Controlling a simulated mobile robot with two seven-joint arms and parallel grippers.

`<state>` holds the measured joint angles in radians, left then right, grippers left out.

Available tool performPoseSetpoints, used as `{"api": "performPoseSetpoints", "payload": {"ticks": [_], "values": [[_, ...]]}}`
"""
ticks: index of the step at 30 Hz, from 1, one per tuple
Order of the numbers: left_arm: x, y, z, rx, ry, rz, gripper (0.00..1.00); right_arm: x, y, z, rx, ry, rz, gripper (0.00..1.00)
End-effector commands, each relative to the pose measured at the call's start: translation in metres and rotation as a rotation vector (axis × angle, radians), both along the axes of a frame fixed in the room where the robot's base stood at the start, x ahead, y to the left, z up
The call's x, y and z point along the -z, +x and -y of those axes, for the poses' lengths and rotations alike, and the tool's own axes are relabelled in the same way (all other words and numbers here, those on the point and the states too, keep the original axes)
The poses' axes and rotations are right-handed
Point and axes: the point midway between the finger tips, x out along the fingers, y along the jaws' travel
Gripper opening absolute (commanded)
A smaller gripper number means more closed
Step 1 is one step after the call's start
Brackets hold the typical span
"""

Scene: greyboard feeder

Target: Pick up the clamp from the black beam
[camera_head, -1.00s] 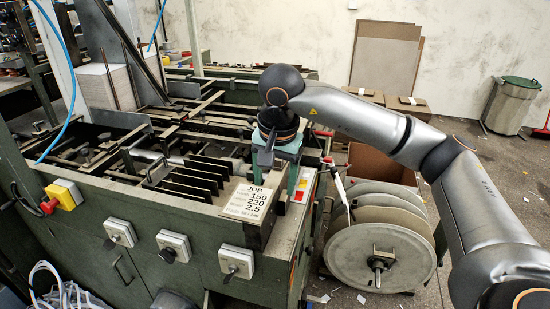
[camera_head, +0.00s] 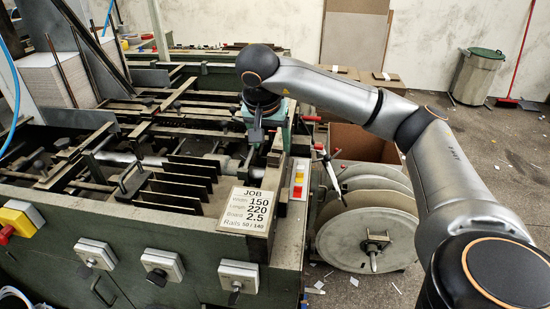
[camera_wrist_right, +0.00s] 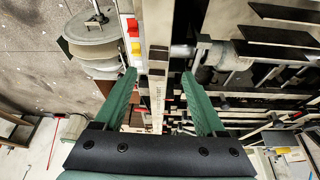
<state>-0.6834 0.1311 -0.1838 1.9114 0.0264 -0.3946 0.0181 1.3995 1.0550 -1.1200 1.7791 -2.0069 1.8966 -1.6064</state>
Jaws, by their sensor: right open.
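My right gripper (camera_head: 270,132) is over the green machine's right end, behind the JOB sign. In the right wrist view its two green fingers (camera_wrist_right: 159,76) are spread apart with nothing held between them. A pale long bar (camera_wrist_right: 157,105) with dark square marks runs beneath the gap. Dark beams and rails (camera_head: 165,110) cross the machine top in the head view. I cannot pick out the clamp with certainty; a dark bracket with a lever (camera_head: 130,180) sits at the left end of the black plates. My left gripper is not in view.
The JOB sign (camera_head: 247,210) stands on the machine's front edge, beside a panel of coloured buttons (camera_head: 299,180). Several upright black plates (camera_head: 190,170) stand left of it. A bin (camera_head: 478,78) stands behind on open floor.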

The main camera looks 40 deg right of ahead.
Motion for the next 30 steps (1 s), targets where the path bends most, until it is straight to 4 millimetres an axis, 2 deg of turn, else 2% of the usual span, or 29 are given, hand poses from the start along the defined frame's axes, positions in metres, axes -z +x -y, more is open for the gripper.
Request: {"api": "performPoseSetpoints", "payload": {"ticks": [5,13,22,30], "values": [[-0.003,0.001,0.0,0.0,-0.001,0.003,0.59,0.012,0.002,0.007,0.003,0.0,-0.002,0.72],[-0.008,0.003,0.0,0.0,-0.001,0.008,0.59,0.046,0.008,0.021,0.001,0.001,-0.002,0.72],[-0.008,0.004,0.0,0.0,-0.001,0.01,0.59,0.05,0.01,0.022,0.001,0.001,0.001,0.72],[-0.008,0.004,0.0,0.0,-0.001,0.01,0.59,0.05,0.01,0.022,0.0,0.001,0.002,0.42]]}}
